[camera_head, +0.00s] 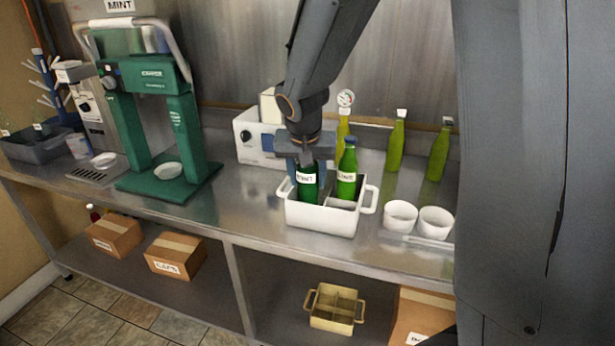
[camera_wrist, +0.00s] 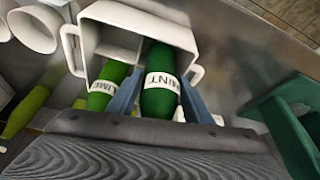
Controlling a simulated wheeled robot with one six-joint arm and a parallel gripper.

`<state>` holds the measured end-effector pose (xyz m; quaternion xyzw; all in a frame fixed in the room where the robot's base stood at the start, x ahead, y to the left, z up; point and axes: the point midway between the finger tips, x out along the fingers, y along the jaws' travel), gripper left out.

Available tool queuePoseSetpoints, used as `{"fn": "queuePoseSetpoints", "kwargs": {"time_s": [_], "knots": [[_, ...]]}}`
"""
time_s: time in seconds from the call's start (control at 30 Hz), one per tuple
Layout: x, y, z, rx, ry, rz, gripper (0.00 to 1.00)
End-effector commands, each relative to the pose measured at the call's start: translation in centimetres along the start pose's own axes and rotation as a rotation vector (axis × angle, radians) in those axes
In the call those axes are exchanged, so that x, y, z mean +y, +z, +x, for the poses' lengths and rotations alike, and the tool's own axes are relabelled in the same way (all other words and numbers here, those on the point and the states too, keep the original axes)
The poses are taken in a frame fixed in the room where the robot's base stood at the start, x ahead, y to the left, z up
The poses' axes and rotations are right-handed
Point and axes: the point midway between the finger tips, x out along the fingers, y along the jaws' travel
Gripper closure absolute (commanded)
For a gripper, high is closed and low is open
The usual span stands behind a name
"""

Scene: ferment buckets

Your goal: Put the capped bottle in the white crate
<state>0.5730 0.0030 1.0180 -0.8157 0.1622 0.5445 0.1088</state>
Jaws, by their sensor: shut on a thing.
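My gripper (camera_head: 305,155) points down over the white crate (camera_head: 320,219) and is shut on a dark green bottle (camera_head: 308,188) with a white label that seems to read MINT. The bottle is upright, its lower part inside the crate's left compartment; whether it touches the floor is hidden. Its top is hidden by my gripper. A brighter green bottle with a blue cap and a LIME label (camera_head: 347,175) stands in the right compartment. In the wrist view my fingers (camera_wrist: 160,100) flank the mint bottle (camera_wrist: 158,78), with the lime bottle (camera_wrist: 107,86) beside it.
Two yellow-green bottles, one white-capped (camera_head: 396,145) and one (camera_head: 439,152), stand at the back right. Two white cups (camera_head: 400,217) (camera_head: 436,222) sit right of the crate. A white machine (camera_head: 252,140) is behind it, a green press (camera_head: 130,130) to the left. Counter between press and crate is clear.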

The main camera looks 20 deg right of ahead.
Motion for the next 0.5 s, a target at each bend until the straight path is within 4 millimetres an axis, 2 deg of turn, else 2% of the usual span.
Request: {"fn": "queuePoseSetpoints", "kwargs": {"time_s": [0.5], "knots": [[-0.03,0.35,0.94,0.001,-0.001,0.000,1.00]]}}
